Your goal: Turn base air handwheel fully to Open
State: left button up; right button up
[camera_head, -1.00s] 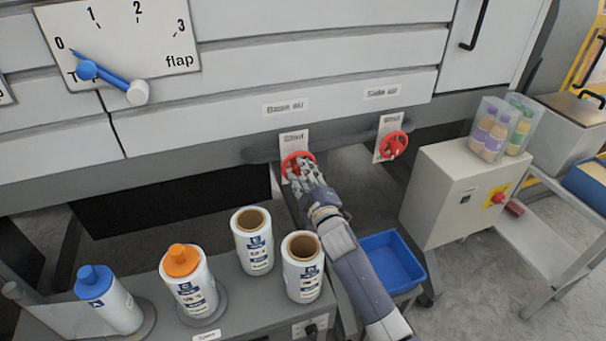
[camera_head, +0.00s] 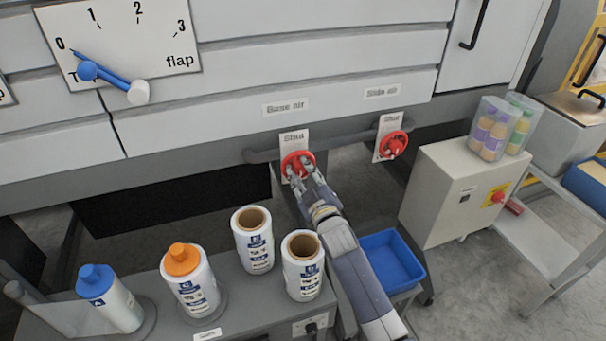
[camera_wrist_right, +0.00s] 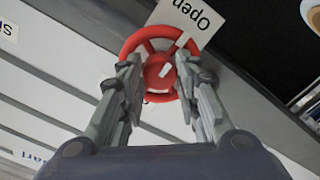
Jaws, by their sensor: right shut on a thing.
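The red base air handwheel (camera_head: 297,160) is on the machine front, under the "Base air" label (camera_head: 285,107). A plate reading "Shut" (camera_head: 293,140) shows above it. My right gripper (camera_head: 302,175) is at the wheel, its fingers closed on it. A plate reading "Open" (camera_wrist_right: 199,18) shows beside the rim there. My left gripper is not in view.
A second red handwheel (camera_head: 394,145) sits to the right under "Side air". Below are several rolls and bottles on a grey bench (camera_head: 265,305), a blue bin (camera_head: 391,258) and a grey cabinet (camera_head: 440,190). A flap dial (camera_head: 125,40) is at upper left.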

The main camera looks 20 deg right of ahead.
jog(key=o, duration=1.1)
jog(key=shift+c, duration=0.2)
jog(key=s, duration=1.2)
jog(key=shift+d, duration=0.25)
jog(key=shift+f, duration=0.1)
